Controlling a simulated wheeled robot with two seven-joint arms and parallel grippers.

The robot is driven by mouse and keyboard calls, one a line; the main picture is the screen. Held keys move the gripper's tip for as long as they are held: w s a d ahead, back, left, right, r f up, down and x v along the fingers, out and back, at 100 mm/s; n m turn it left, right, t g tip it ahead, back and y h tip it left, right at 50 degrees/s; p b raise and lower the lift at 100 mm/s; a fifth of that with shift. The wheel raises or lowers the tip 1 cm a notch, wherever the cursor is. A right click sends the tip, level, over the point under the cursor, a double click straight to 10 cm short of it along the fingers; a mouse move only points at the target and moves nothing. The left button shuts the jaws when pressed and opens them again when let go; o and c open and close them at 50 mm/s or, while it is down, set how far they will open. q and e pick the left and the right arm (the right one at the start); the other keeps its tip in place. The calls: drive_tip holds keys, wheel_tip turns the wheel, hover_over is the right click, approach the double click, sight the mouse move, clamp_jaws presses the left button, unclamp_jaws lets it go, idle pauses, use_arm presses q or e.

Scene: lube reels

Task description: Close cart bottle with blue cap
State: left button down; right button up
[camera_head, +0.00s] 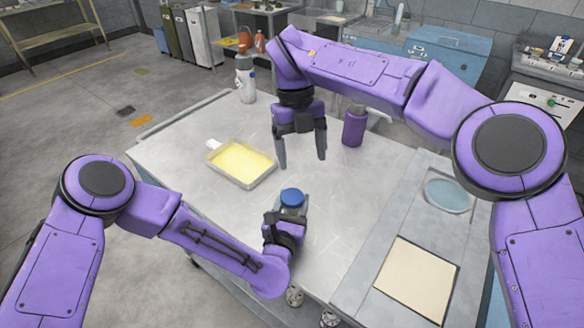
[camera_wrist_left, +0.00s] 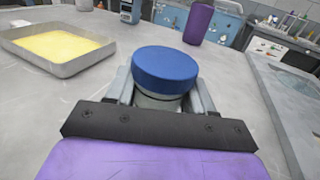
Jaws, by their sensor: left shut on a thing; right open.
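A bottle with a blue cap (camera_head: 292,197) stands near the front of the metal cart, and the cap is on top of its neck. The blue cap also fills the middle of the left wrist view (camera_wrist_left: 165,69). My left gripper (camera_head: 286,222) is shut on the bottle just below the cap; the bottle's lower body is mostly hidden by the gripper. Whether the cap is fully tightened cannot be told. My right gripper (camera_head: 302,157) is open and empty, pointing down above the cart, behind the blue cap.
A tray of yellow liquid (camera_head: 241,163) lies left of the bottle on the metal cart (camera_head: 175,148). A purple bottle (camera_head: 354,126) and a white bottle (camera_head: 245,80) stand farther back. A grey panel with a round blue dish (camera_head: 447,195) and beige square (camera_head: 417,278) is at right.

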sight(293, 197)
use_arm(q)
drive_tip(key=shift+s+d+r, duration=0.1)
drive_tip(key=shift+s+r, duration=0.05)
drive_tip(key=shift+s, duration=0.1)
drive_tip(key=shift+w, duration=0.25)
use_arm(e)
drive_tip(key=f+n, duration=0.1)
drive_tip(key=n, duration=0.1)
drive_tip(key=a+f+n+t, duration=0.1)
drive_tip(key=n, duration=0.2)
drive_tip(key=s+a+f+n+t+y, duration=0.1)
drive_tip(key=n, duration=0.1)
drive_tip(key=shift+f+n, duration=0.1)
drive_tip(key=shift+n, duration=0.2)
use_arm(q)
drive_tip(key=shift+s, duration=0.1)
use_arm(e)
drive_tip(key=shift+s, duration=0.15)
drive_tip(key=shift+s+d+f, duration=0.1)
drive_tip(key=shift+f, duration=0.35)
wheel_tip(293, 197, down, 7)
